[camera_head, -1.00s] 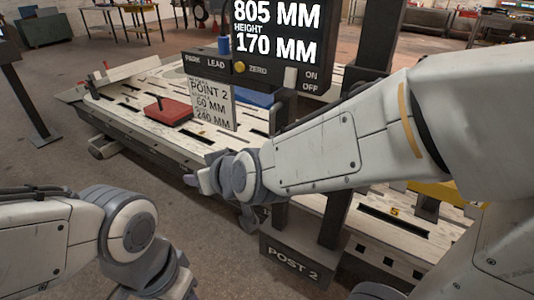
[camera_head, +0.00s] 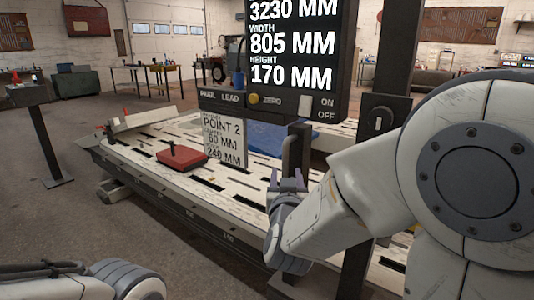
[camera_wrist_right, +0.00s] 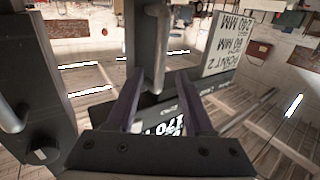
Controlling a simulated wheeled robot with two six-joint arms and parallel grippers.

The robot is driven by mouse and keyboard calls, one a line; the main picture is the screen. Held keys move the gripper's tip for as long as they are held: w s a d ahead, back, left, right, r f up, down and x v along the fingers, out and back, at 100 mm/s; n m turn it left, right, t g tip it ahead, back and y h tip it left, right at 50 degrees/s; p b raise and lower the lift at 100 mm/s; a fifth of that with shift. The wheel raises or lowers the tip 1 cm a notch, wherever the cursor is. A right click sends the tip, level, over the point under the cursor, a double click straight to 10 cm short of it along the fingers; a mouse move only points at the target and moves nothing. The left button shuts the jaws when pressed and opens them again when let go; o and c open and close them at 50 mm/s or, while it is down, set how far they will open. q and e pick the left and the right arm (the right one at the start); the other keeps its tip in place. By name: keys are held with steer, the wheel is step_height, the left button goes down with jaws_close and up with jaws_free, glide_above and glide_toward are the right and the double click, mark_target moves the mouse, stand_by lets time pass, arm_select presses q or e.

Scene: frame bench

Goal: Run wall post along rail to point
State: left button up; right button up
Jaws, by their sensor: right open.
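The wall post (camera_head: 392,75) is a dark upright beside the bench, with a black display box on its left. A dark vertical grab handle (camera_head: 297,152) stands below the box; it also shows in the right wrist view (camera_wrist_right: 157,45). My right gripper (camera_head: 287,180) is open at the handle's lower part. In the wrist view its fingers (camera_wrist_right: 160,85) stand to either side of the handle, with gaps visible. A white card (camera_head: 224,141) reads POINT 2, 60 MM and 240 MM. The rail is not clearly seen. My left gripper is out of view.
The display (camera_head: 293,45) reads 805 MM width and 170 MM height. On the pale slotted bench (camera_head: 150,152) lie a red block with a black handle (camera_head: 182,157) and a blue sheet (camera_head: 270,140). A dark stand (camera_head: 38,130) is at left. Open floor lies in front.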

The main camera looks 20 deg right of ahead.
mark_target(285, 164)
steer(key=shift+w+d+r+p, duration=0.15)
steer(key=shift+w+d+p, duration=0.05)
steer(key=shift+w+p, duration=0.3)
steer(key=shift+w+d+r+p, duration=0.15)
steer(key=shift+w+p, duration=0.25)
steer(key=shift+p, duration=0.2)
steer(key=x, duration=0.2)
steer(key=b+x, duration=0.1)
steer(key=x, duration=0.1)
steer(key=shift+f, duration=0.4)
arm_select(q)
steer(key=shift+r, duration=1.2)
arm_select(e)
steer(key=shift+w+d, duration=0.15)
steer(key=shift+w, duration=0.5)
jaws_close()
